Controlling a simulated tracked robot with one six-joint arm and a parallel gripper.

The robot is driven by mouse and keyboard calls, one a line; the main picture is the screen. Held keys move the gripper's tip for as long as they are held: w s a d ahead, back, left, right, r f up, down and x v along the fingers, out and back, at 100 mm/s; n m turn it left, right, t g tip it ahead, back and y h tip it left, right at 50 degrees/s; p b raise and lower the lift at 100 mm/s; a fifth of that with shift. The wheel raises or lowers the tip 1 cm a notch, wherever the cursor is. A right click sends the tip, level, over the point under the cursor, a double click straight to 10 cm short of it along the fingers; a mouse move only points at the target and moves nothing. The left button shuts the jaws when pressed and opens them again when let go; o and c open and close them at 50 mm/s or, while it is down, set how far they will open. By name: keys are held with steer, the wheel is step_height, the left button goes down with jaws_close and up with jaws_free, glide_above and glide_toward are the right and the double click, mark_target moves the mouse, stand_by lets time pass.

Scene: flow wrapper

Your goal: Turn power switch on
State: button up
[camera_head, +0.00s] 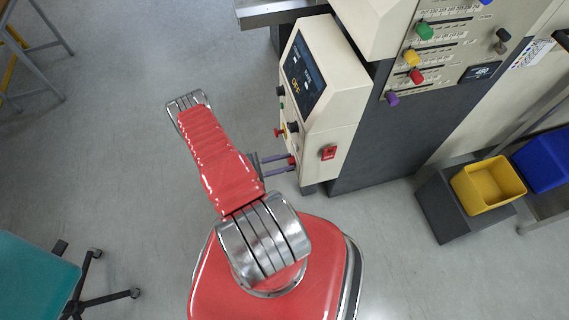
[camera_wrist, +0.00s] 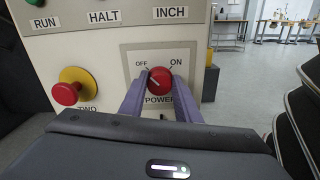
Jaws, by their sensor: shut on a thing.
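The power switch (camera_wrist: 160,80) is a round red knob on a pale plate marked OFF, ON and POWER. Its white pointer line slants toward the OFF mark at upper left. My gripper (camera_wrist: 159,83) is shut on the knob, with one purple finger on each side of it. In the head view my gripper (camera_head: 280,164) reaches the lower front of the cream control cabinet (camera_head: 330,115), and the knob there is small and partly hidden by the fingers.
A red mushroom button on a yellow base (camera_wrist: 72,87) sits just left of the switch plate. RUN, HALT and INCH labels are above. A red switch (camera_head: 328,152) is on the cabinet's side. Yellow (camera_head: 487,185) and blue (camera_head: 545,160) bins stand at right.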

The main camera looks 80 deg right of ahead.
steer(key=shift+s+a+f, duration=0.1)
steer(key=shift+s, duration=0.1)
steer(key=m, duration=0.4)
steer(key=shift+s+a+m, duration=0.1)
steer(key=shift+m, duration=0.2)
steer(key=shift+s+a+f+m, duration=0.1)
steer(key=shift+f+m, duration=0.05)
steer(key=shift+m, duration=2)
steer(key=shift+w+a+f+m, duration=0.1)
steer(key=shift+m, duration=2.1)
steer(key=shift+s+f+m, duration=0.1)
steer(key=shift+f+m, duration=0.05)
steer(key=shift+m, duration=2)
steer(key=o, duration=0.8)
steer(key=shift+d, duration=0.1)
steer(key=shift+c, duration=0.2)
steer(key=shift+o, duration=1.4)
steer(key=shift+w+d+r, duration=0.1)
steer(key=shift+w, duration=0.1)
